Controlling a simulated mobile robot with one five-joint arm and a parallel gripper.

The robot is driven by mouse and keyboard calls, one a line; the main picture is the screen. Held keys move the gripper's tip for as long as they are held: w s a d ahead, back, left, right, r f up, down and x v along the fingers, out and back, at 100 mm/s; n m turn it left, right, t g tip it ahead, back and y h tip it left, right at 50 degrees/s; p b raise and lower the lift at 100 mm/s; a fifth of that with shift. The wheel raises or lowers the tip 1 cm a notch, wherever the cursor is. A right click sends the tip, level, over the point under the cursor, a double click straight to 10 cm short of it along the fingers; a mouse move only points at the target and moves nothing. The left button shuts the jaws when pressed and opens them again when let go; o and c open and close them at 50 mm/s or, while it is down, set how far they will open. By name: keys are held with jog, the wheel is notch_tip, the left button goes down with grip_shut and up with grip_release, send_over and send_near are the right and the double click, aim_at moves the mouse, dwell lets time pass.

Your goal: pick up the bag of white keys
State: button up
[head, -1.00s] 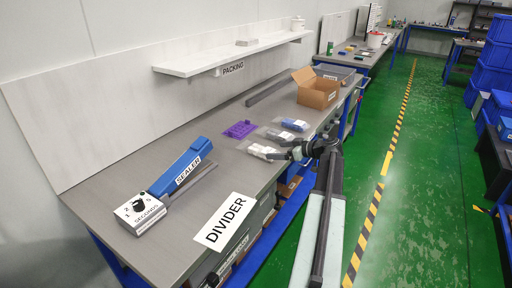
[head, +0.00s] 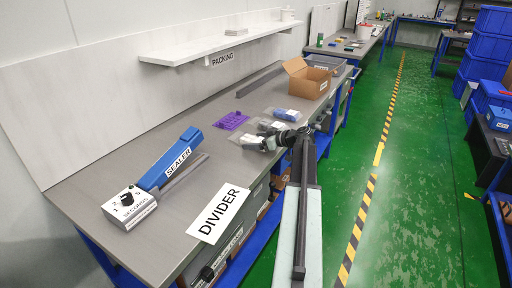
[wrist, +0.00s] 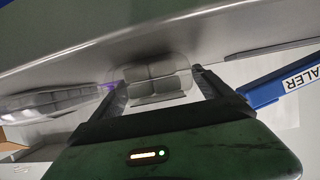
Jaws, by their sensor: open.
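The bag of white keys (head: 248,142) is a clear flat bag lying on the grey bench, partly hidden by my gripper in the head view. My gripper (head: 266,143) is low over the bench at the bag's near right side. In the wrist view, a clear bag with pale blocks (wrist: 158,76) lies between and just beyond the two fingers. My gripper (wrist: 162,88) is open there, with one finger on each side of that bag. Whether the fingers touch it I cannot tell.
A grey bag (head: 270,125) and a blue bag (head: 287,114) lie just behind. A purple piece (head: 231,120) is to the left. The blue sealer (head: 172,160) and the DIVIDER sign (head: 219,213) are nearer. An open cardboard box (head: 307,80) stands farther back.

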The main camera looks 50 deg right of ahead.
aim_at(255, 139)
jog(key=shift+w, duration=0.15)
jog(key=c, duration=1.7)
jog(key=shift+o, duration=0.2)
jog(key=shift+r+p, duration=0.65)
jog(key=shift+p, duration=0.15)
notch_tip(255, 139, up, 3)
jog(key=p, duration=0.3)
jog(key=s+a, duration=0.2)
jog(key=s, duration=1.4)
notch_tip(255, 139, up, 8)
jog(key=p, duration=0.7)
jog(key=shift+d+f, duration=0.2)
jog(key=shift+f, duration=0.05)
